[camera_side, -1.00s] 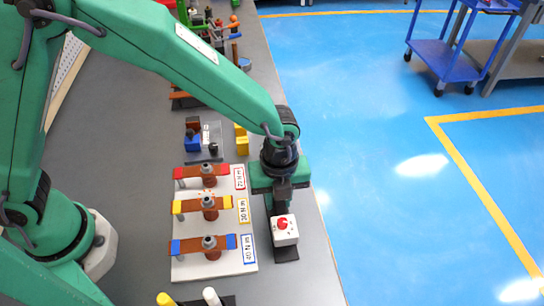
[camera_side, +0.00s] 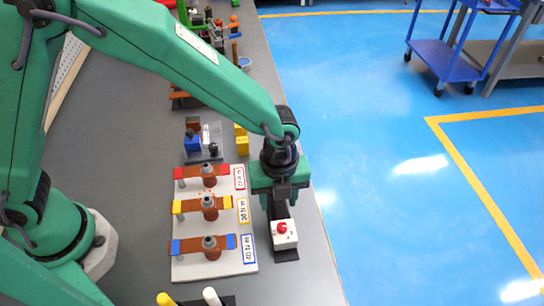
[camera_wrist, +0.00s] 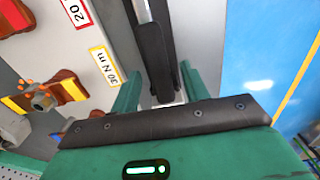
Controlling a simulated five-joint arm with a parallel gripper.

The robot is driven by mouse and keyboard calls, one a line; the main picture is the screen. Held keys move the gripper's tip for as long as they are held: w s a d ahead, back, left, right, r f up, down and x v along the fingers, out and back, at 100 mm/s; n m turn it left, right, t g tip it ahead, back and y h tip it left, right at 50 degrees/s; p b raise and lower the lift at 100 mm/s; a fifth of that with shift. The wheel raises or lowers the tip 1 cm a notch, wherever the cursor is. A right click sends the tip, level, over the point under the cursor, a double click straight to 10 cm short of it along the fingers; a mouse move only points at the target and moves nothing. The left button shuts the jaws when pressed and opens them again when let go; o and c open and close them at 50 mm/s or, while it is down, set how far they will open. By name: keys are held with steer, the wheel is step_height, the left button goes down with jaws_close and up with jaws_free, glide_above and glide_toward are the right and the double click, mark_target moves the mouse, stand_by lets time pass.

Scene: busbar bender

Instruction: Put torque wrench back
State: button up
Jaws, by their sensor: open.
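The torque wrench (camera_wrist: 155,45), with a black grip and grey metal shaft, shows in the wrist view. Its grip lies between the green fingers of my gripper (camera_wrist: 160,95). My gripper is open, with a finger on each side of the grip; I cannot tell whether either touches it. In the side view my gripper (camera_side: 281,195) points down near the bench's right edge, beside the white board. A dark upright part shows between its fingers there, but I cannot tell the wrench's outline. The wrench's far end is out of the wrist view.
The white board (camera_side: 215,273) carries red-, yellow- and blue-marked busbar joints with torque labels. A white box (camera_side: 284,236) with a red button sits close to my gripper on a dark base. Yellow blocks (camera_side: 242,146) lie behind. The bench ends just right of my gripper.

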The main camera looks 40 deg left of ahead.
step_height(320, 180, up, 13)
steer(key=shift+f, duration=0.15)
stand_by(0.4)
steer(key=shift+a, duration=0.1)
stand_by(0.4)
steer(key=s+a+r+n+t+h, duration=0.1)
steer(key=a+r+n, duration=0.3)
steer(key=a+n, duration=0.3)
steer(key=s+a+r+n+t, duration=0.1)
steer(key=a+r+n, duration=0.35)
steer(key=a, duration=0.35)
steer(key=s+a+n+t, duration=0.1)
steer(key=s+a+n, duration=0.3)
steer(key=a+n, duration=0.2)
steer(key=s+a+n+t+y, duration=0.1)
steer(key=s+a+n+t, duration=0.1)
steer(key=s+a+n, duration=0.3)
steer(key=shift+a+r+n+t, duration=0.25)
steer(key=shift+a+n, duration=0.65)
steer(key=shift+n, duration=1.35)
